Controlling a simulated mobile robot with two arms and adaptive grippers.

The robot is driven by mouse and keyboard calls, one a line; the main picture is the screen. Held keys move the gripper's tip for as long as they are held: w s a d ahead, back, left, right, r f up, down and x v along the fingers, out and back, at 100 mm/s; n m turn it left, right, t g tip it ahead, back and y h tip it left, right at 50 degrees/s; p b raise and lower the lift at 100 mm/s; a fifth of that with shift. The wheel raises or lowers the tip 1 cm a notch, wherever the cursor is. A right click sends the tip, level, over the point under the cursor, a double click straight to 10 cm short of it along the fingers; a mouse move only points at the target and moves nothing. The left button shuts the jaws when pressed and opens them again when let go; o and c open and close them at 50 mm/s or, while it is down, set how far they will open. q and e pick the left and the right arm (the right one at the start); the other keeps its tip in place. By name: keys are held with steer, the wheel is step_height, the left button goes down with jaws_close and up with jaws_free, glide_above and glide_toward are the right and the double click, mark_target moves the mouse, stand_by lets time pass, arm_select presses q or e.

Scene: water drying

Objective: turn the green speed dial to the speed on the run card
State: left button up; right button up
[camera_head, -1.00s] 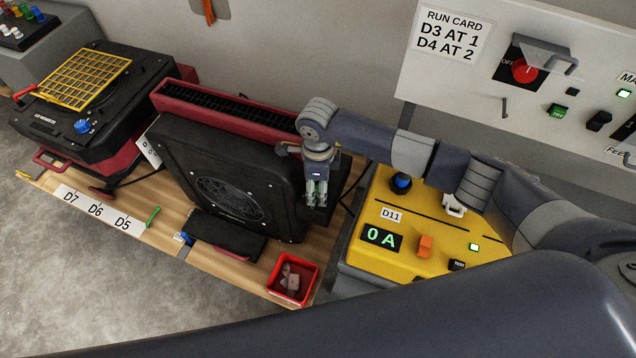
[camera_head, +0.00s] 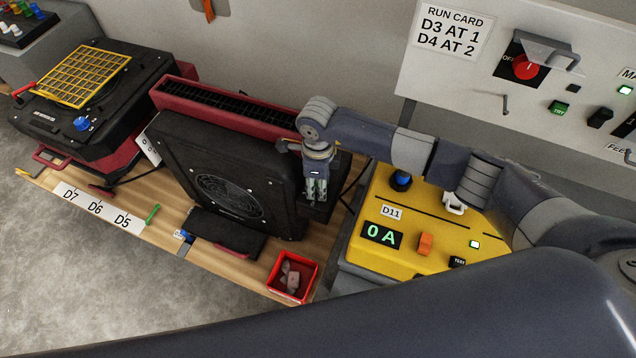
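The run card (camera_head: 452,32) on the white wall panel reads "D3 AT 1, D4 AT 2". My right gripper (camera_head: 316,192) points down at the right side of a black fan unit (camera_head: 225,185). A little pale green shows at its fingers, but I cannot tell whether this is the green speed dial. The fingers are too small and shadowed to show whether they grip anything. The dial is not clearly visible elsewhere, and no speed setting can be read. My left gripper is out of view.
A red bin (camera_head: 292,277) with blocks stands at the bench's front edge. A yellow D11 meter (camera_head: 400,235) reads "0 A" under my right arm. A second black unit (camera_head: 95,105) with a yellow grille and blue knob stands left. A green stick (camera_head: 152,214) lies near label D5.

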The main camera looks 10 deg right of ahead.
steer(key=m+b, duration=0.1)
steer(key=m, duration=0.2)
steer(key=shift+b, duration=0.35)
steer(key=shift+m+b, duration=0.55)
steer(key=shift+m, duration=1.15)
steer(key=o, duration=1.1)
steer(key=shift+c, duration=0.2)
steer(key=shift+r, duration=0.1)
step_height(320, 180, up, 12)
